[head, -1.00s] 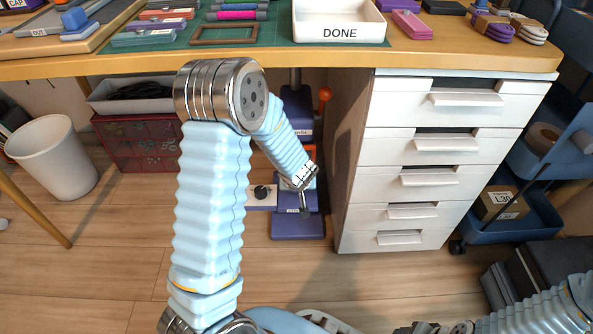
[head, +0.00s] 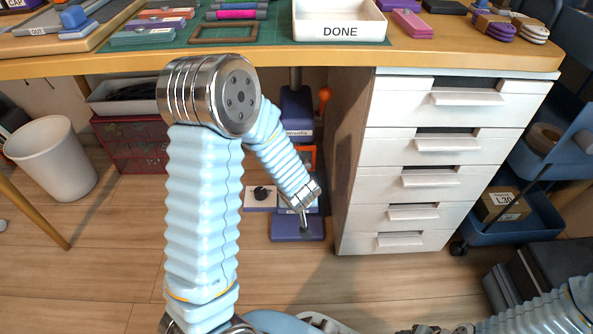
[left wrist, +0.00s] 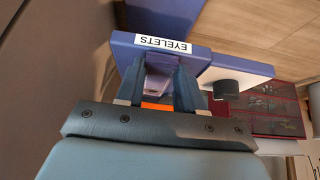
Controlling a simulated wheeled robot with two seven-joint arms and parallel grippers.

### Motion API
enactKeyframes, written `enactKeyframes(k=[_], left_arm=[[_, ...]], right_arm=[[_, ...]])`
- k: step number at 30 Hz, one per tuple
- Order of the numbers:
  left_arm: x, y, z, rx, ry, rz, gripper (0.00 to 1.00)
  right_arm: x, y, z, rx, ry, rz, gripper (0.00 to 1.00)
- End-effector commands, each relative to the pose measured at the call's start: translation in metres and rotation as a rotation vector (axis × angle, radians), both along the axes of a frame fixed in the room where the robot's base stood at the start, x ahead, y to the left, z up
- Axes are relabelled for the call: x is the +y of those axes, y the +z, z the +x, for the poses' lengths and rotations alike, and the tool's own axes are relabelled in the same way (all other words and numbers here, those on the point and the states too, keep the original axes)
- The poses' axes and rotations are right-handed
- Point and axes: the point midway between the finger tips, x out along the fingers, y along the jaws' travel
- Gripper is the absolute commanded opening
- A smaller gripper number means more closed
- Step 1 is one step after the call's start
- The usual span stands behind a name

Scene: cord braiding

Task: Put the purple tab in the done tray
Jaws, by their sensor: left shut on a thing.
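The white tray labelled DONE (head: 340,32) stands on the table at the top of the head view; the part of its inside that shows is empty. My left arm reaches down under the table in the head view, and its gripper (head: 304,222) is small and hard to make out there, at the purple press base. In the left wrist view my left gripper (left wrist: 160,90) is shut on a purple piece (left wrist: 158,82), which looks like the purple tab, mostly hidden by the fingers. A base labelled EYELETS (left wrist: 122,48) lies just beyond the fingertips. My right gripper is not in view.
The purple press (head: 297,112) stands under the table, with an orange-knobbed lever (head: 324,95). A white drawer unit (head: 430,180) closes the space to its right. A red organiser (head: 135,145) and a white bin (head: 50,158) stand left. The table edge (head: 300,62) lies above my forearm.

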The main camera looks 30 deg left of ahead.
Motion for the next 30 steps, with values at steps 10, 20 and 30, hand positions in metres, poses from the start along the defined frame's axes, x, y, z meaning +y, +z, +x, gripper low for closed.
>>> enactKeyframes(k=[10, 20, 30], left_arm=[[-0.006, 0.014, -0.016, 0.000, 0.000, 0.000, 0.14], [-0.016, 0.031, -0.040, 0.001, -0.001, -0.001, 0.14], [-0.023, 0.040, -0.056, 0.000, -0.001, 0.000, 0.14]], right_arm=[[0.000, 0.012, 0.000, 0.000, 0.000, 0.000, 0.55], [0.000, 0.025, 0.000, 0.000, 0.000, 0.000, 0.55], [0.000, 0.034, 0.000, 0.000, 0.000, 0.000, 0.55]])
